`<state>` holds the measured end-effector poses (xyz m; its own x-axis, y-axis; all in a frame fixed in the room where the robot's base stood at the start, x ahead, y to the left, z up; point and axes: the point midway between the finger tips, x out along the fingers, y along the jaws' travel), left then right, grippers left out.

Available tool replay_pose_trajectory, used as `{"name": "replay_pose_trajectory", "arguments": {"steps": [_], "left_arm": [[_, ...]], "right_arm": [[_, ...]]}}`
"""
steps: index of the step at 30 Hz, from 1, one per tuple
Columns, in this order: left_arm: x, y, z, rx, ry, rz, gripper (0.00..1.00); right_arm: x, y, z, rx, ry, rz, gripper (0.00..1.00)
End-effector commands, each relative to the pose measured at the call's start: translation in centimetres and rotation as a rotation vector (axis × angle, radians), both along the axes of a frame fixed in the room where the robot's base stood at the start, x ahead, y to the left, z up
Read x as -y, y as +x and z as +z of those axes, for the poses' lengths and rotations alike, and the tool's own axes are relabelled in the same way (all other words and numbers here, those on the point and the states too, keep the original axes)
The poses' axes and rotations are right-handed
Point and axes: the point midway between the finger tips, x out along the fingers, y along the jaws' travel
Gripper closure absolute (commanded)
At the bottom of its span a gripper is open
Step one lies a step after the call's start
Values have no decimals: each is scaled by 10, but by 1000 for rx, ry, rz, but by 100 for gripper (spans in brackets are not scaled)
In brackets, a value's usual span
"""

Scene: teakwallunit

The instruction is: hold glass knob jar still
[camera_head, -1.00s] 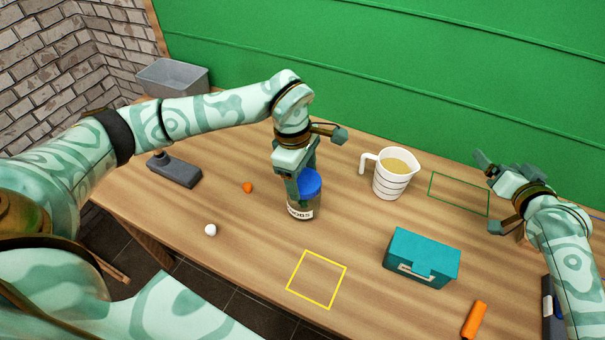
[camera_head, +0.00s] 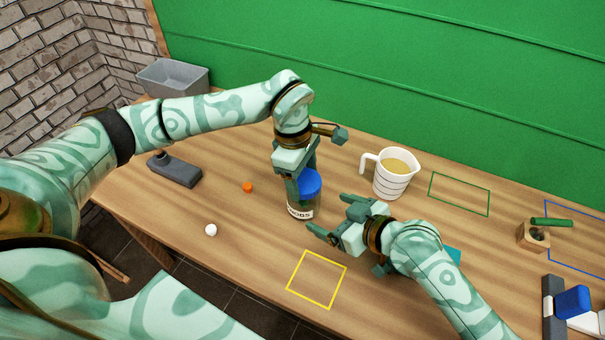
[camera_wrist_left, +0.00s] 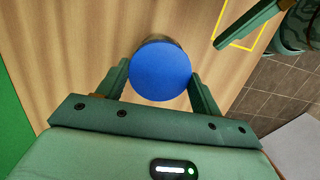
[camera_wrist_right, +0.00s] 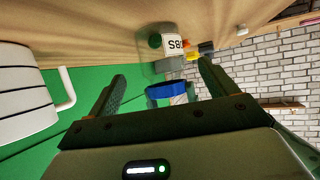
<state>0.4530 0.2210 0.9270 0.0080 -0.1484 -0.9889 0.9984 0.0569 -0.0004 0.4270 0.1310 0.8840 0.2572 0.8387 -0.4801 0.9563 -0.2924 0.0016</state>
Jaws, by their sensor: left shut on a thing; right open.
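The glass knob jar (camera_head: 302,211) stands upright on the wooden table, with a blue lid (camera_head: 309,181) and a white label partly hidden. My left gripper (camera_head: 298,187) comes down from above and is shut on the jar; in the left wrist view the blue lid (camera_wrist_left: 160,70) sits between its two fingers. My right gripper (camera_head: 326,213) is open and empty just right of the jar, its fingers pointing toward it. In the right wrist view the jar (camera_wrist_right: 158,66) shows ahead, between and beyond the open fingers.
A white measuring jug (camera_head: 390,182) stands right of the jar. My right arm mostly hides a teal box (camera_head: 453,253). A yellow outline (camera_head: 293,285) lies in front. A white ball (camera_head: 211,230) and orange piece (camera_head: 247,187) lie left. A wooden block (camera_head: 531,238) is far right.

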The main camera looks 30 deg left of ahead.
Motion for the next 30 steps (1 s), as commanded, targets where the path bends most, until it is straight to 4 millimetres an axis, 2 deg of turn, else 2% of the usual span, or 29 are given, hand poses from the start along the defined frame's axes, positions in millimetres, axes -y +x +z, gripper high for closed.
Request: {"name": "replay_pose_trajectory", "arguments": {"steps": [15,21,30], "left_arm": [[0,0,0,0,0,0,55],[0,0,0,0,0,0,55],[0,0,0,0,0,0,55]], "right_arm": [[-66,20,-36,-3,2,-2,15],[-76,24,-42,-1,1,-3,15],[-77,24,-43,-1,1,-3,15]]}}
